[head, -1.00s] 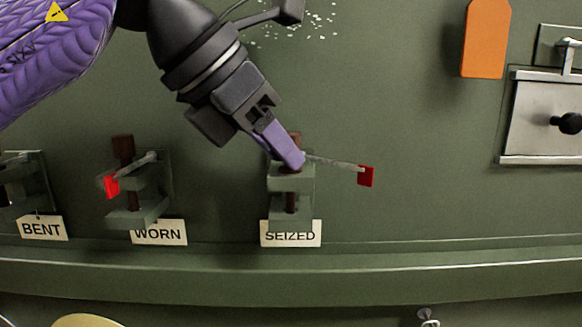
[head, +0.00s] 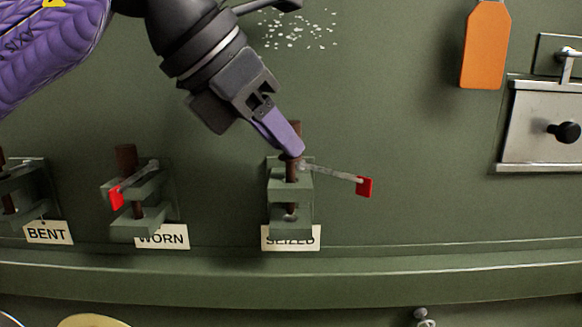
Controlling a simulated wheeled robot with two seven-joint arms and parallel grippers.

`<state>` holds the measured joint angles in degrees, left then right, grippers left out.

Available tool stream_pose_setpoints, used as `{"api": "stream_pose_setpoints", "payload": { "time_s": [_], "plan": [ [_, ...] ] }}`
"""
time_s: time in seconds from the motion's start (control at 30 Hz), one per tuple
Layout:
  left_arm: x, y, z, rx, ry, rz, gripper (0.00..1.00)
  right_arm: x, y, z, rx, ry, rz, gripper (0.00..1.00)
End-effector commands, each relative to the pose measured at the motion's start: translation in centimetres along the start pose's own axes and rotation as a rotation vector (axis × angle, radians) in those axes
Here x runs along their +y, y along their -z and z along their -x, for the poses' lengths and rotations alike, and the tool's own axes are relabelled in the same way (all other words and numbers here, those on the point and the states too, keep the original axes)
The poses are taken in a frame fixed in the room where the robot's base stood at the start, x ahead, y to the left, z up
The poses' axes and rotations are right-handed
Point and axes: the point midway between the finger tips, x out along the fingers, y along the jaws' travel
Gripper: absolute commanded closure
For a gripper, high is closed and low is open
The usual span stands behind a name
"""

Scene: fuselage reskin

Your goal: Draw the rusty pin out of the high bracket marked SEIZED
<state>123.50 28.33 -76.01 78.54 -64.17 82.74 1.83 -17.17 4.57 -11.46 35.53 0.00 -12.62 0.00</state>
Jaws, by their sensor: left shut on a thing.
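The SEIZED bracket (head: 303,190) is a green two-lug fitting on the green wall, above a white label reading SEIZED (head: 291,238). A dark rusty pin (head: 292,172) stands upright in it, passing through the upper lug and showing between the lugs. Its top sticks up behind my finger. My left gripper (head: 292,148) reaches down from the upper left and is shut on the pin's upper part, above the upper lug. A thin grey rod with a red tag (head: 364,187) points right from beside the pin. My right gripper is not in view.
A WORN bracket (head: 150,219) with its own rusty pin and red tag stands to the left, and a BENT one (head: 30,207) farther left. A ledge (head: 300,277) runs below. An orange tag (head: 485,45) and a knobbed metal panel (head: 540,110) are at the right.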

Motion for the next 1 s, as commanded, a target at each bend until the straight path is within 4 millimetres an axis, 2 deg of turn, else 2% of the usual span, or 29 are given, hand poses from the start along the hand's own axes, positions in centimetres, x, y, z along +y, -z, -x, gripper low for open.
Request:
{"api": "stream_pose_setpoints", "payload": {
  "time_s": [1.0],
  "plan": [
    [0.0,-2.4,2.9,0.000,0.001,0.000,1.00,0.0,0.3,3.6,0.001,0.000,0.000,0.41]
  ]
}}
